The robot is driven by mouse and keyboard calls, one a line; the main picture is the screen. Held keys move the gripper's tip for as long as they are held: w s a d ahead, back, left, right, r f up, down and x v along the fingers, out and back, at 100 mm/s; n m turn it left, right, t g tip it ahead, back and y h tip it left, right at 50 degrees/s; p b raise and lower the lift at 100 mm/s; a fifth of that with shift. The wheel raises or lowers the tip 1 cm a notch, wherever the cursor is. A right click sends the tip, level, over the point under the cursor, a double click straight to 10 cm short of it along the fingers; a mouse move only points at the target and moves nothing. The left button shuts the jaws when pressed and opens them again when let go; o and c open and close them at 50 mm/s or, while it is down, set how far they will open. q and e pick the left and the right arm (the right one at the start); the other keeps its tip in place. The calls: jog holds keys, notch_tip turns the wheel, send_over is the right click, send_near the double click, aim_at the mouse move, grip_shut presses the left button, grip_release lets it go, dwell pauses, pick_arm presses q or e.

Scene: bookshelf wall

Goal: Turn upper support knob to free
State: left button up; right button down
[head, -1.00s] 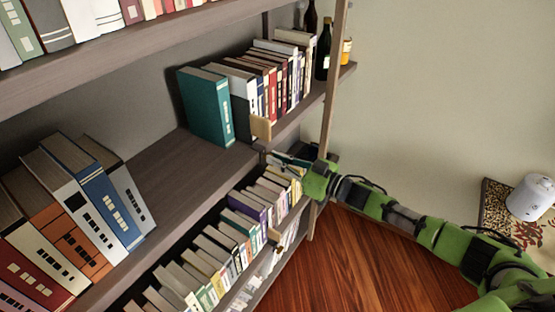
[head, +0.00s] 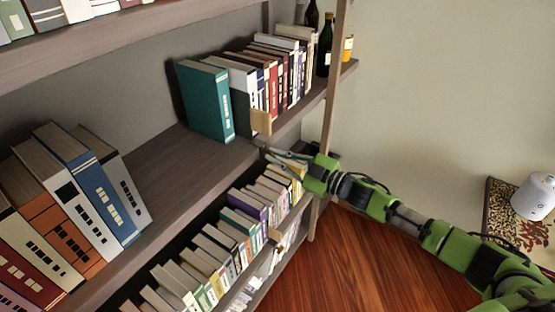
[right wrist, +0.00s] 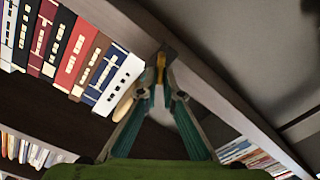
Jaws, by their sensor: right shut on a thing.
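My right gripper (head: 268,150) is at the front edge of the middle shelf, just below the tan wooden upper support (head: 261,121) beside the standing books. In the right wrist view its teal-lined fingers (right wrist: 160,78) converge at the shelf edge. A small yellow-orange knob (right wrist: 161,62) sits between the fingertips, under a dark bracket (right wrist: 169,48). The gripper is shut on this knob. The fingertips partly hide it, and its turn angle cannot be told. A lower tan support (head: 275,237) stands by the books on the shelf below. My left gripper is not in view.
A teal book (head: 206,101) and a row of books stand on the middle shelf (head: 190,160). Leaning books (head: 95,200) are at the left. A dark bottle (head: 325,48) stands near the shelf's end. Lower books (head: 215,260) fill the shelf below. Space right of the shelf is open.

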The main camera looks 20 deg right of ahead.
jog(key=n+b, duration=0.1)
jog(key=n, duration=0.1)
jog(key=n+b, duration=0.1)
jog(key=n, duration=0.2)
jog(key=shift+s+a+f+n+b, duration=0.1)
jog(key=shift+s+f+n+b, duration=0.05)
jog(key=shift+f+n+b, duration=0.2)
jog(key=n+b, duration=0.3)
jog(key=n, duration=0.2)
jog(key=shift+f, duration=0.15)
jog(key=shift+n, duration=0.25)
jog(key=c, duration=2.2)
grip_release()
jog(key=v, duration=1.2)
